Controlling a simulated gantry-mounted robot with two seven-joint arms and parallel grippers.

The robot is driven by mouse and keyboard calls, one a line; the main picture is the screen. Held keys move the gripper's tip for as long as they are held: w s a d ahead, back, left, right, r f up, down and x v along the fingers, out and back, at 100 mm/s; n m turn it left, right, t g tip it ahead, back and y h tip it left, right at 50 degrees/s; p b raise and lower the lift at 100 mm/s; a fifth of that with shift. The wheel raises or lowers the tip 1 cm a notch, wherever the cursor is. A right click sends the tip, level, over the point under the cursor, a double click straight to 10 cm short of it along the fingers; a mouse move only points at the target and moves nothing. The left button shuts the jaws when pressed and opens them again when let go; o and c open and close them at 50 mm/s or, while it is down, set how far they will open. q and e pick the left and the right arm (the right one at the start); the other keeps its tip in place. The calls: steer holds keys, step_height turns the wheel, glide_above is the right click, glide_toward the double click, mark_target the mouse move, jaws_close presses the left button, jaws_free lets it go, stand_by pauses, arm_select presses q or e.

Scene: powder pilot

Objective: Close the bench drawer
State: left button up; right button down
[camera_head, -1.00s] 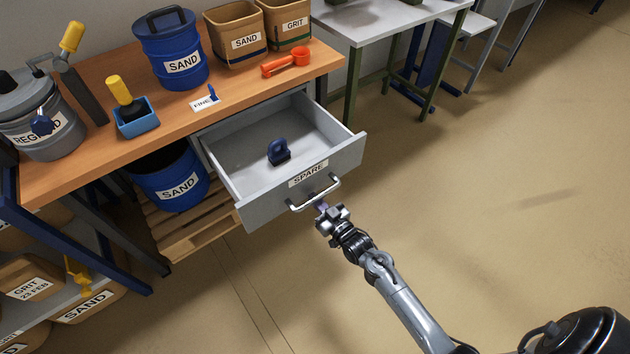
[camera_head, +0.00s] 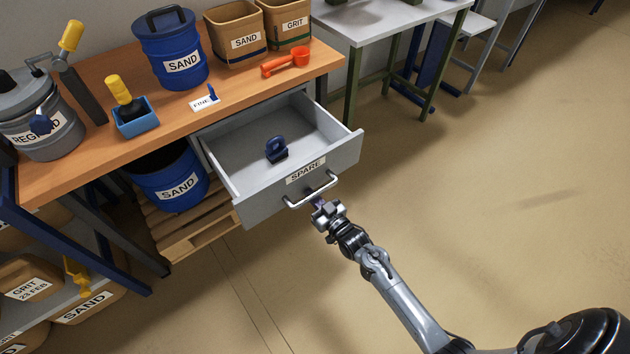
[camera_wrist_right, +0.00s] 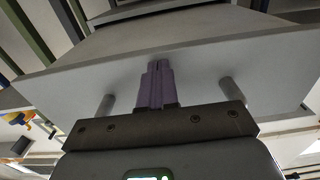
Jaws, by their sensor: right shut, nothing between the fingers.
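The grey bench drawer (camera_head: 246,209) labelled SPARE stands open under the wooden bench, with its metal bar handle (camera_head: 312,190) on the front. A dark blue object with a loop handle (camera_head: 277,150) lies inside it. My right gripper (camera_head: 318,202) is shut and empty at the drawer front, just below the handle bar. In the right wrist view, the shut purple fingers (camera_wrist_right: 155,84) point at the drawer front (camera_wrist_right: 205,60), between the two handle posts. Whether the fingertips touch the front is hard to tell. My left gripper is not in view.
The bench top (camera_head: 235,104) carries a blue SAND drum (camera_head: 171,48), SAND and GRIT containers, an orange scoop (camera_head: 286,62) and a yellow-handled brush (camera_head: 119,90). Another blue SAND drum (camera_head: 172,187) stands below, left of the drawer. The floor to the right is clear.

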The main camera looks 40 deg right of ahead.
steer(key=shift+w+f+b, duration=0.15)
steer(key=shift+w+b, duration=0.15)
steer(key=shift+w, duration=0.2)
steer(key=b, duration=0.2)
glide_toward(281, 161)
steer(key=shift+s, duration=0.95)
steer(key=shift+w+b, duration=0.7)
steer(key=shift+w, duration=0.5)
steer(key=w+b, duration=0.4)
steer(key=w, duration=0.4)
steer(key=shift+w+b, duration=0.15)
steer(key=shift+b, duration=0.2)
steer(key=w, duration=0.4)
steer(key=shift+w, duration=1.2)
steer(key=shift+s, duration=0.15)
